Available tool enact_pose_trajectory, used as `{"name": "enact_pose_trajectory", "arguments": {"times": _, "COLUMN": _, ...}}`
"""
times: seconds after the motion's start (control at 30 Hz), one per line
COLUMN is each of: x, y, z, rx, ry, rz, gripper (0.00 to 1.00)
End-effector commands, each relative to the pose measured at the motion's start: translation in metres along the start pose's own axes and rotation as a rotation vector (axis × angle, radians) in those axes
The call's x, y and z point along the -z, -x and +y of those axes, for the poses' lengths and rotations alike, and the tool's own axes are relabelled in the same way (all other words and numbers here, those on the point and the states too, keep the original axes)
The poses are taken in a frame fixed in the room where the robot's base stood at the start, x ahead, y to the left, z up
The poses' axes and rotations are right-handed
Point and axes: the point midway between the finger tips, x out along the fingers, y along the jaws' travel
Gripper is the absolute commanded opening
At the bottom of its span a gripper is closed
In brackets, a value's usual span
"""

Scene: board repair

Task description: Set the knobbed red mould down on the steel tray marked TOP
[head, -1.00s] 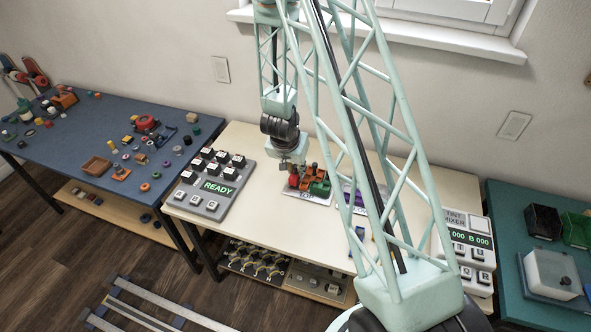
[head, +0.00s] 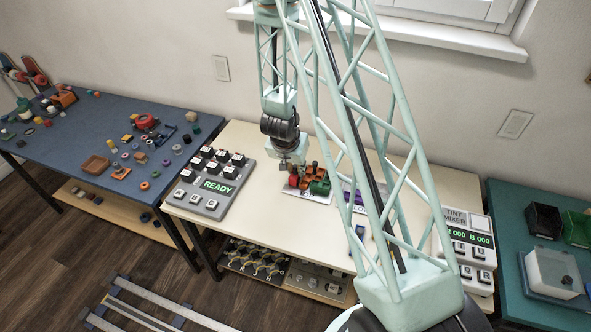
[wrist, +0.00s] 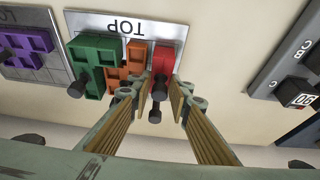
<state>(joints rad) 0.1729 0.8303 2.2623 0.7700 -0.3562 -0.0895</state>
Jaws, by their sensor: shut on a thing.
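The red mould (wrist: 164,58) with its dark knob (wrist: 155,115) is between my gripper's fingertips (wrist: 160,88) in the wrist view. My gripper is shut on it. The mould is over the right part of the steel tray marked TOP (wrist: 92,22); I cannot tell if it touches the tray. An orange mould (wrist: 136,57) and a green mould (wrist: 92,50) lie on the same tray, left of the red one. In the head view, my gripper (head: 289,167) is above the red mould (head: 292,182), and the tray's edge (head: 300,197) shows below.
A second steel tray with a purple mould (wrist: 25,45) lies left in the wrist view. A grey keypad reading READY (head: 212,187) stands left of the trays in the head view. A tint mixer panel (head: 466,238) stands at the table's right end.

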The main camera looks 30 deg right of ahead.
Motion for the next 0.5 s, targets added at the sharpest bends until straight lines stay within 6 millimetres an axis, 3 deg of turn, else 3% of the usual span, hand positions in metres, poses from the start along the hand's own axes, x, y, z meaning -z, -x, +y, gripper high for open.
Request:
{"name": "enact_pose_trajectory", "arguments": {"times": 0.23, "x": -0.0009, "y": -0.0024, "z": -0.0001, "rx": 0.000, "ry": 0.000, "rz": 0.000, "gripper": 0.07}}
{"name": "enact_pose_trajectory", "arguments": {"times": 0.27, "x": -0.0008, "y": -0.0022, "z": -0.0001, "rx": 0.000, "ry": 0.000, "rz": 0.000, "gripper": 0.20}}
{"name": "enact_pose_trajectory", "arguments": {"times": 0.3, "x": -0.0008, "y": -0.0021, "z": -0.0001, "rx": 0.000, "ry": 0.000, "rz": 0.000, "gripper": 0.23}}
{"name": "enact_pose_trajectory", "arguments": {"times": 0.4, "x": -0.0008, "y": -0.0020, "z": 0.0000, "rx": 0.000, "ry": 0.000, "rz": 0.000, "gripper": 0.32}}
{"name": "enact_pose_trajectory", "arguments": {"times": 0.5, "x": -0.0008, "y": -0.0020, "z": -0.0001, "rx": 0.000, "ry": 0.000, "rz": 0.000, "gripper": 0.34}}
